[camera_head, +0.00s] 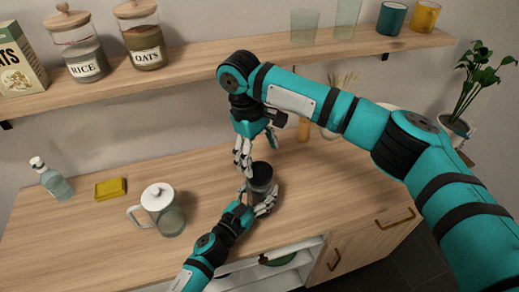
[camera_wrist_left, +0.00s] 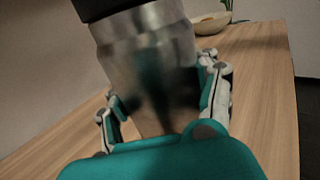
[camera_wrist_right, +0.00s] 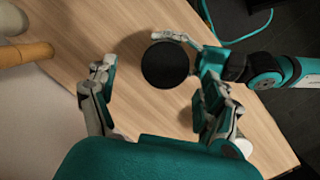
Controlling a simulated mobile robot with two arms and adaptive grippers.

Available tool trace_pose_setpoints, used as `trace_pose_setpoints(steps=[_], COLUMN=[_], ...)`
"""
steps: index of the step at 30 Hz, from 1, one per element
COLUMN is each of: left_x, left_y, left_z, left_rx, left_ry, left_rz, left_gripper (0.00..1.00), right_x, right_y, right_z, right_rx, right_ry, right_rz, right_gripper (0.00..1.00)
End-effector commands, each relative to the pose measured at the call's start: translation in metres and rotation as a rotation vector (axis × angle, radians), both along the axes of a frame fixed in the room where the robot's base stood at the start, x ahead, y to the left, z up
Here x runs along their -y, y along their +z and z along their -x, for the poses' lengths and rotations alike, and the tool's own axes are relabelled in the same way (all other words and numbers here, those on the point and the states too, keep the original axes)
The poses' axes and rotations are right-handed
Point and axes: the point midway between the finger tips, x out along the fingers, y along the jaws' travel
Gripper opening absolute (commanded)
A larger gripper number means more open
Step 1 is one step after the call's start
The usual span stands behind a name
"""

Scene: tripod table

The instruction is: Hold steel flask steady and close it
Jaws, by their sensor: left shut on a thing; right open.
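The steel flask (camera_head: 261,182) stands upright on the counter. Its grey metal body (camera_wrist_left: 150,62) fills the upper part of the left wrist view. A round black top (camera_wrist_right: 165,64) covers its upper end; how tightly it sits cannot be seen. My left gripper (camera_head: 254,201) is shut around the flask's body, with a finger on either side. My right gripper (camera_head: 244,164) hangs above and slightly left of the flask, pointing down. It is open and empty; in the right wrist view its fingers lie on both sides of the black top, apart from it.
A glass pitcher (camera_head: 163,211) with a white lid stands left of the flask. A yellow sponge (camera_head: 111,188) and a bottle (camera_head: 52,181) are further left. A shelf (camera_head: 200,75) with jars and cups runs above. The counter's front edge is close to the flask.

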Motion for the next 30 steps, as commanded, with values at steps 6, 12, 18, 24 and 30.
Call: trace_pose_setpoints(steps=[6, 12, 18, 24, 30], left_x=[0.0, 0.0, 0.0, 0.0, 0.0], left_y=[-0.001, -0.001, -0.001, -0.001, -0.001], left_z=[0.0, 0.0, 0.0, 0.0, 0.0], left_rx=[-0.001, -0.001, -0.001, -0.001, -0.001], left_ry=[0.001, 0.001, 0.001, 0.001, 0.001], left_rz=[0.0, 0.0, 0.0, 0.0, 0.0], left_gripper=[0.0, 0.0, 0.0, 0.0, 0.0], right_x=[0.001, 0.001, 0.001, 0.001, 0.001], right_y=[0.004, 0.007, 0.011, 0.014, 0.016], right_z=[0.0, 0.002, 0.003, 0.005, 0.006], right_rx=[-0.07, -0.116, -0.147, -0.164, -0.17], right_ry=[0.535, 1.033, 1.53, 1.954, 2.189], right_rz=[-0.062, -0.108, -0.138, -0.148, -0.144], right_gripper=[0.83, 0.83, 0.83, 0.83, 0.83])
